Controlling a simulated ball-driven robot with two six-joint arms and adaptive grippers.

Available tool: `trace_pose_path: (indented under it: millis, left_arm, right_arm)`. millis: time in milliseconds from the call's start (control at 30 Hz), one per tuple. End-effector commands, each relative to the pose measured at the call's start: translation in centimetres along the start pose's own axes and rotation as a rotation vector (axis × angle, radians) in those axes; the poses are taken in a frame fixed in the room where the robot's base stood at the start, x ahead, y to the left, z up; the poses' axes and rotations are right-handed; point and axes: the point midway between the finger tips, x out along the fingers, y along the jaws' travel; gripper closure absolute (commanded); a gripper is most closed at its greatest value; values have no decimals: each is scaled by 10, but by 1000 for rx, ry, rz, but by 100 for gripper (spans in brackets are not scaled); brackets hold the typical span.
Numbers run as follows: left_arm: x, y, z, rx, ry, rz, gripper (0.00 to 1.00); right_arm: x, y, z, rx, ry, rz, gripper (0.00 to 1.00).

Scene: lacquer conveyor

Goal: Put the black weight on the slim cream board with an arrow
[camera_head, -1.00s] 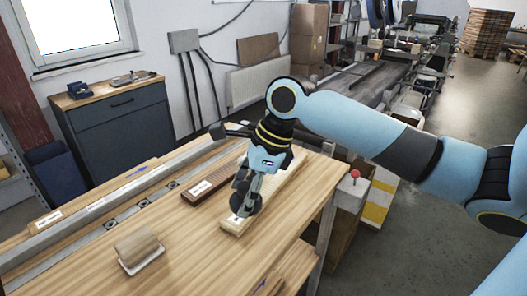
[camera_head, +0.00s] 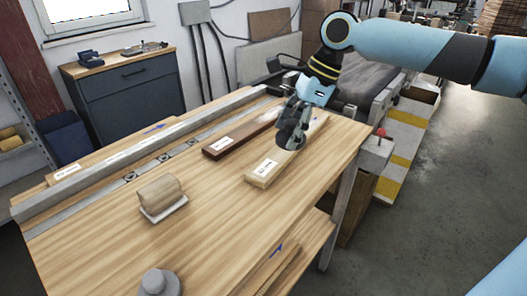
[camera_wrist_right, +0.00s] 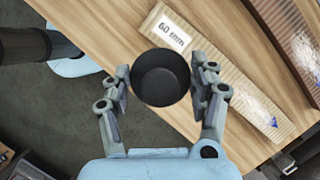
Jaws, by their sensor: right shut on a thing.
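My right gripper (camera_head: 293,118) is shut on the black weight (camera_head: 290,138), a dark round piece. In the right wrist view the weight (camera_wrist_right: 160,80) sits between the two fingers (camera_wrist_right: 163,88). The slim cream board (camera_head: 262,171) lies on the bench below, with a white label at its near end. In the wrist view the board (camera_wrist_right: 228,98) shows a "60 mm" label and a small blue arrow mark towards its other end. The weight appears held above the board, overlapping its side edge near the label; the height is hard to tell. My left gripper is not in view.
A dark brown board (camera_head: 240,137) lies left of the cream one. A wooden block (camera_head: 160,191) on a white plate and a grey knobbed piece (camera_head: 159,283) are nearer. A metal rail (camera_head: 110,158) runs along the back. The bench's right edge is close to the cream board.

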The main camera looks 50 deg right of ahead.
Motion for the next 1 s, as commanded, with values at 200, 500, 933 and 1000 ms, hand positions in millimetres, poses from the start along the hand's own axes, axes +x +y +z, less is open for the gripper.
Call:
trace_pose_path:
  millis: [200,500,933,1000]
  left_arm:
    - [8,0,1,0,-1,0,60]
    - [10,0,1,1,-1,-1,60]
    - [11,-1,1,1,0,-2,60]
    - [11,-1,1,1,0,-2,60]
  right_arm:
    - [39,-14,32,2,-11,1,92]
    - [67,-23,48,-1,0,1,92]
    - [103,-23,33,-3,1,-1,92]
    - [103,-23,33,-3,0,-1,92]
